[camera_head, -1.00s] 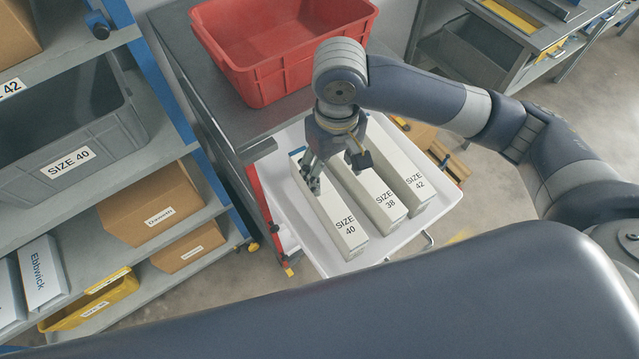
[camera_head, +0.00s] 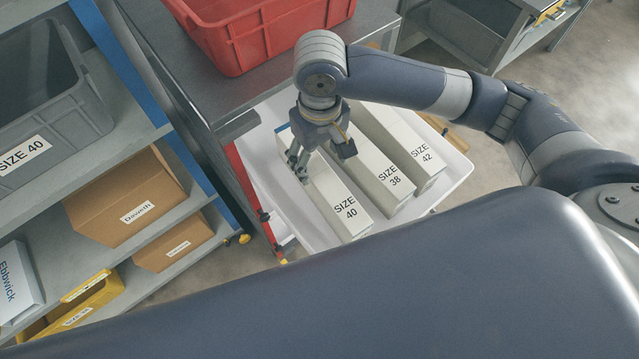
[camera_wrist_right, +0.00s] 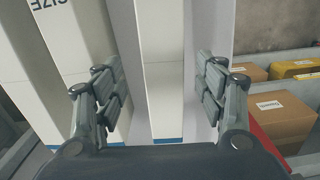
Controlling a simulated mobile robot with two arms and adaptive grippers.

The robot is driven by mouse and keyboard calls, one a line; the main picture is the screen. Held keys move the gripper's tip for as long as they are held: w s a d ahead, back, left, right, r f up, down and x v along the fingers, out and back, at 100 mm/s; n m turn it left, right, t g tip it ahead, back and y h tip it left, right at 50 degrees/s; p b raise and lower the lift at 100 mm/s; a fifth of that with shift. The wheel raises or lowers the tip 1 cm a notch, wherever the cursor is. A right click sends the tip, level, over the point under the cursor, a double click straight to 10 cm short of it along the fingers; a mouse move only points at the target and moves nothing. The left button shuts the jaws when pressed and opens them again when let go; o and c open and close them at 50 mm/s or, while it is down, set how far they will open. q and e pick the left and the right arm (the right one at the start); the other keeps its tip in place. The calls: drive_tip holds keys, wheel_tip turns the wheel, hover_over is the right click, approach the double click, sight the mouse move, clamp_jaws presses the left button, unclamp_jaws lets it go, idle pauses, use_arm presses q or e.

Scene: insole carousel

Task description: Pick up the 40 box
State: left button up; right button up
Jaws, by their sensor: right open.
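The 40 box (camera_head: 335,201) is a long white carton labelled SIZE 40. It lies in a white tray (camera_head: 404,222), leftmost of three similar boxes in the head view. My right gripper (camera_head: 323,164) is over the far part of this box, pointing down. In the right wrist view the gripper (camera_wrist_right: 160,92) is open, with the 40 box (camera_wrist_right: 162,70) showing between its spread fingers. A gap shows on each side of the box, and I cannot tell how deep the fingertips reach. My left gripper is not in view.
The 38 box (camera_head: 376,172) lies close beside it, then the 42 box (camera_head: 412,150). A red crate (camera_head: 262,42) stands on the dark bench behind. Shelves with a grey bin (camera_head: 60,120) and a brown carton (camera_head: 122,200) are at the left.

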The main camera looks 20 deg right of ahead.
drive_tip(key=f, duration=0.3)
drive_tip(key=f+p, duration=0.1)
drive_tip(key=f, duration=0.5)
drive_tip(key=shift+s+a, duration=0.1)
drive_tip(key=shift+s, duration=0.25)
drive_tip(key=shift+c, duration=0.6)
drive_tip(key=c, duration=1.1)
